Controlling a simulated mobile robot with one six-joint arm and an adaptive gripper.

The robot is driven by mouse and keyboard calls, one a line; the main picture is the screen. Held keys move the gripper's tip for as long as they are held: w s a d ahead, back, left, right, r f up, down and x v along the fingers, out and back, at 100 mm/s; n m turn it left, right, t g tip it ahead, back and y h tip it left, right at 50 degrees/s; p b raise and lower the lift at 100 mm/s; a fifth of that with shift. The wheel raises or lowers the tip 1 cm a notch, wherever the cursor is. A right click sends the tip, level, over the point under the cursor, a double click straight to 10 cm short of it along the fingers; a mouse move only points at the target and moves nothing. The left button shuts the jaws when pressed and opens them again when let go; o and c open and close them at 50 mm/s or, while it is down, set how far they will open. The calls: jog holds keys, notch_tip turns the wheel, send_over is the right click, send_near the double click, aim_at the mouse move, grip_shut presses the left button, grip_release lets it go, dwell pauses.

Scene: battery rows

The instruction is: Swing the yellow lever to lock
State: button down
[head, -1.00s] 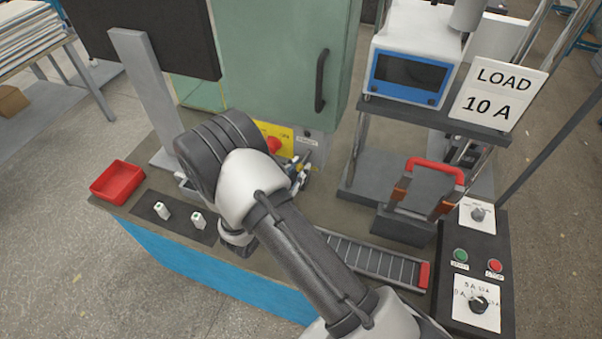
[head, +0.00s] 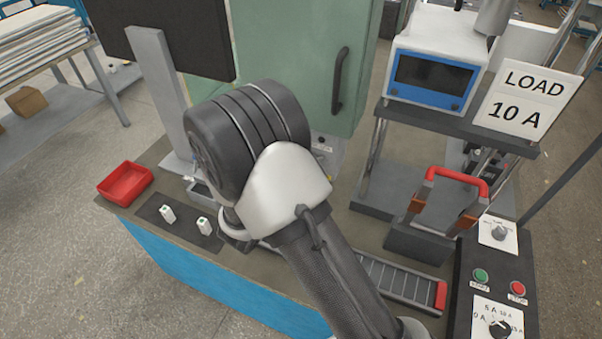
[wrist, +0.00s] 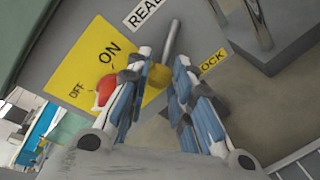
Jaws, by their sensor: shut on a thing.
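The lever shows in the wrist view as a grey rod (wrist: 172,42) with a yellow knob (wrist: 157,76) at its near end. My gripper (wrist: 161,70) has its two blue-and-grey fingers on either side of the yellow knob and is shut on it. The rod's far end lies between a white label reading "REA" (wrist: 146,12) and a yellow label reading "OCK" (wrist: 213,61), both cut off or partly covered. In the head view my arm hides the lever and the fingers.
A yellow ON/OFF plate (wrist: 84,68) with a red knob (wrist: 105,88) sits close left of my fingers. In the head view, a green cabinet (head: 290,60) stands behind my arm. A red tray (head: 125,183) and a red-handled block (head: 425,245) stand on the bench.

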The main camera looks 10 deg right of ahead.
jog(key=shift+r+m, duration=0.2)
jog(key=shift+m, duration=0.1)
dwell(0.4)
jog(key=c, duration=1.4)
grip_release()
jog(key=shift+a, duration=0.1)
jog(key=v, duration=1.2)
